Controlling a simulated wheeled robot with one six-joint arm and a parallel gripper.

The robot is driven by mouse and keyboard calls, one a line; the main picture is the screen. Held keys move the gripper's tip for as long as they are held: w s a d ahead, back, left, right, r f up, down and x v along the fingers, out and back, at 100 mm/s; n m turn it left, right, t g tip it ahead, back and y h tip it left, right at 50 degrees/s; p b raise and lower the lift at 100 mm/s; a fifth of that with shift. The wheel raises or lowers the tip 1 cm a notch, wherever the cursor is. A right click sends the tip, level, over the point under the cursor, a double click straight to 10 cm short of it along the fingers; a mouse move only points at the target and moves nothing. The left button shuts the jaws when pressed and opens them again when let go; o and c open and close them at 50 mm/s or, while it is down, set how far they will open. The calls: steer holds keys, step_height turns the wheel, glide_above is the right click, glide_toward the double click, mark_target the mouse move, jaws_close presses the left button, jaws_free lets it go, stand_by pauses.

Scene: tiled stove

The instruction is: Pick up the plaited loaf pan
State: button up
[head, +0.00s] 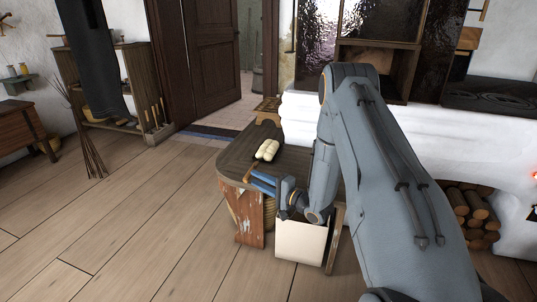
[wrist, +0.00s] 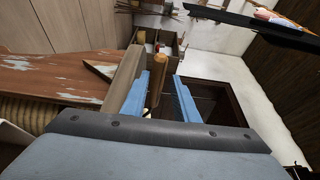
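A pale, lobed loaf shape (head: 267,150) lies on the dark top of a low bench (head: 240,157); it looks like the plaited loaf pan, but no pan rim can be made out. A short brown stick-like piece (head: 250,172) shows between it and my gripper; I cannot tell if it belongs to the pan. My gripper (head: 263,183) is at the bench's near edge, with its blue fingers pointing left and apart from the loaf. In the wrist view my gripper (wrist: 161,92) has its two fingers spread. I cannot make out the loaf in that view.
A small wooden stool (head: 267,109) stands behind the bench. The white stove body (head: 445,130) is on the right, with a log stack (head: 474,215) below. A shelf unit (head: 146,92) stands at the back left. The plank floor (head: 130,225) is clear.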

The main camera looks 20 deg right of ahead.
mark_target(249, 176)
steer(key=b+x, duration=0.1)
steer(key=x, duration=0.4)
steer(key=shift+s+a+f, duration=0.1)
steer(key=shift+f, duration=0.05)
jaws_close()
